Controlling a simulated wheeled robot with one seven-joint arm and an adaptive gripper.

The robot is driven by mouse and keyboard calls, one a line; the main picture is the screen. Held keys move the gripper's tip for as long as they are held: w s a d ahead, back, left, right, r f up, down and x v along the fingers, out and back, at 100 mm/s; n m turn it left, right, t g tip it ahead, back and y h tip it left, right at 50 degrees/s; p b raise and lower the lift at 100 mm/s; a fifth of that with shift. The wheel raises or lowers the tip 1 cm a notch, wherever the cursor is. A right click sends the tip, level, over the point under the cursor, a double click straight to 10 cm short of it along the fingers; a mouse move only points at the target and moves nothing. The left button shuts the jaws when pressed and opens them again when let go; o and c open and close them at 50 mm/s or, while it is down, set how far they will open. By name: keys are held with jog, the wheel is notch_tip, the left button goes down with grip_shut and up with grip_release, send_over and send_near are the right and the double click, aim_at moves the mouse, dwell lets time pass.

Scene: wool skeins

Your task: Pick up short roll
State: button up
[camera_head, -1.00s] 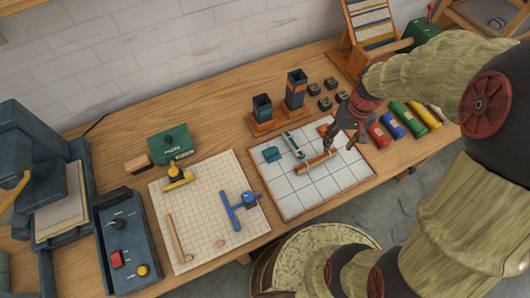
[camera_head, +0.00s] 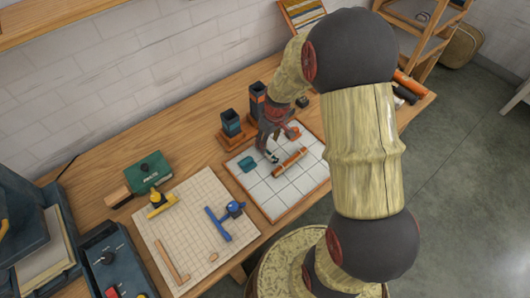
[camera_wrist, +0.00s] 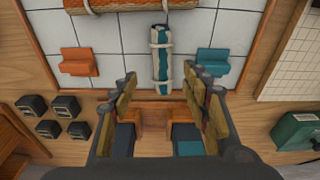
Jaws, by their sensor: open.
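A short teal roll (camera_wrist: 160,60) with pale ties at both ends lies on the white tiled board (camera_wrist: 117,42) in the wrist view. In the head view the roll (camera_head: 271,157) is partly hidden by my gripper (camera_head: 268,142). In the wrist view my gripper (camera_wrist: 161,86) is open and empty, its two fingers pointing towards the roll's near end, with the roll lined up between them. A longer orange roll (camera_head: 289,163) lies beside it on the board and is cut off at the top of the wrist view (camera_wrist: 100,5).
An orange block (camera_wrist: 78,62) and a teal block (camera_wrist: 213,62) flank the roll on the board. Two dark holders with orange bases (camera_head: 232,124) stand behind the board. Several small dark blocks (camera_wrist: 68,106) sit on the table. A gridded mat (camera_head: 190,225) with tools lies left.

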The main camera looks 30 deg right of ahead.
jog(key=f, duration=0.2)
jog(key=f+b, duration=0.1)
jog(key=f, duration=0.3)
jog(key=shift+w+a+f+b, duration=0.15)
jog(key=shift+w+a+b, duration=0.1)
jog(key=shift+w+b, duration=0.05)
jog(key=shift+c, duration=1.2)
grip_shut()
jog(key=shift+r, duration=0.2)
